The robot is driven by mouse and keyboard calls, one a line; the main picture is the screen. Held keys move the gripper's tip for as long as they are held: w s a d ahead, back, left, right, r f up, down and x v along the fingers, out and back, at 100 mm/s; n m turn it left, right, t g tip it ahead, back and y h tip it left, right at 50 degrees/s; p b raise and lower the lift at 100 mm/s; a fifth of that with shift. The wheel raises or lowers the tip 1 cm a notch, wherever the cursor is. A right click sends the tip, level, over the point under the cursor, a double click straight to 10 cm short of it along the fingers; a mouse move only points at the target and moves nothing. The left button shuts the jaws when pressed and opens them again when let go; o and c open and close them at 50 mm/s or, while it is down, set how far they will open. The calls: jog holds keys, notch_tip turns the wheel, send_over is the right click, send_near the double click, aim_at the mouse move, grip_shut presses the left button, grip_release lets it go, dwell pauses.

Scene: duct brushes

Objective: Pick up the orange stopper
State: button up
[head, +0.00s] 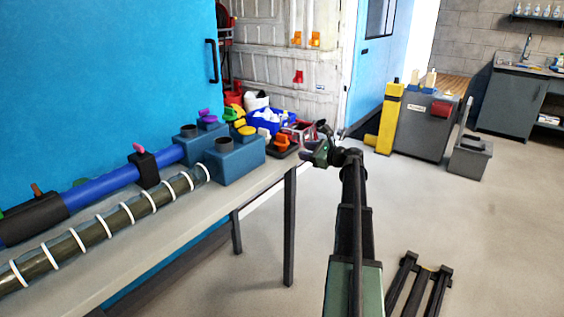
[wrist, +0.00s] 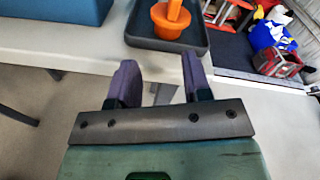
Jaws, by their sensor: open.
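The orange stopper (wrist: 171,18) stands on a dark tray (wrist: 134,32) near the table edge in the wrist view. In the head view the orange stopper (head: 282,141) sits at the right end of the table, beside the blue boxes. My gripper (wrist: 155,72) is open and empty, its two purple-grey fingers apart and short of the stopper. In the head view my gripper (head: 314,154) is just right of the dark tray, off the table's end. The top of the stopper is cut off in the wrist view.
A long table (head: 140,248) carries a blue pipe (head: 108,179), a ringed hose (head: 110,225) and blue boxes (head: 236,160). A blue bin (head: 268,122) and a red container (wrist: 277,64) lie beyond the tray. A grey cabinet (head: 418,128) stands at the back right. Open floor lies right of the table.

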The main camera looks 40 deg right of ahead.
aim_at(283, 135)
jog(key=w+r+m, duration=0.1)
jog(key=w, duration=0.2)
jog(key=w+a+m+t, duration=0.1)
jog(key=w, duration=0.3)
jog(key=w+a+r+m, duration=0.1)
jog(key=w+m, duration=0.1)
jog(key=w, duration=0.2)
jog(key=shift+w+r, duration=0.2)
jog(key=shift+r, duration=0.15)
jog(key=shift+s, duration=0.1)
grip_shut()
